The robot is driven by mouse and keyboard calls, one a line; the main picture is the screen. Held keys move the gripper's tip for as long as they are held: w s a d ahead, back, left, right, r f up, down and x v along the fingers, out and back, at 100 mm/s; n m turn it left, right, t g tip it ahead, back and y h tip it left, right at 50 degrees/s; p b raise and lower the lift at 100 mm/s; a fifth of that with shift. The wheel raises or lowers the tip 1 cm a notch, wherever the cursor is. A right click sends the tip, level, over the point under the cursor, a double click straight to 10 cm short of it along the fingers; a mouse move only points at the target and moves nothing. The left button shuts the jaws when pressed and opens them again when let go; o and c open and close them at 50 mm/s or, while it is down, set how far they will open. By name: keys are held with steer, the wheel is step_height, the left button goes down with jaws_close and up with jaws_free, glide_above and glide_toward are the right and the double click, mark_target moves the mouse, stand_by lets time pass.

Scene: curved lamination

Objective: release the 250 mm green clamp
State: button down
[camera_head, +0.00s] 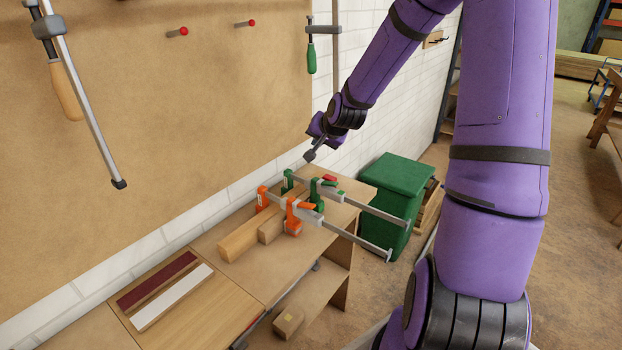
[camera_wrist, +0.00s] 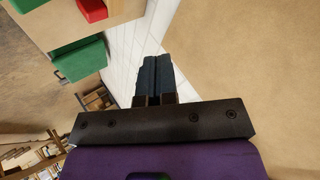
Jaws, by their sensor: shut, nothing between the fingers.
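The green clamp (camera_head: 317,196) lies on the workbench top. Its bar runs out to the lower right past the bench edge, and its green jaws sit by the curved wooden pieces. Just in front of it is an orange clamp (camera_head: 293,217) with a similar overhanging bar. My gripper (camera_head: 309,156) is above and behind the green clamp, near the white brick wall, apart from it. In the wrist view my gripper (camera_wrist: 154,80) has its dark fingers together with nothing between them. I cannot tell the clamp's length from the picture.
A green bin (camera_head: 395,185) stands right of the workbench (camera_head: 225,290); it also shows in the wrist view (camera_wrist: 80,60). A small red object (camera_head: 330,178) lies behind the clamp. A green-handled clamp (camera_head: 312,58) hangs on the wall. Wooden blocks (camera_head: 240,238) lie left of the clamps.

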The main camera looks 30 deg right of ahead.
mark_target(318, 178)
steer(key=shift+w+f, duration=0.1)
stand_by(0.3)
steer(key=shift+f, duration=4.4)
steer(key=shift+f, duration=0.2)
steer(key=shift+f, duration=0.2)
steer(key=shift+f, duration=0.6)
steer(key=shift+r, duration=1.05)
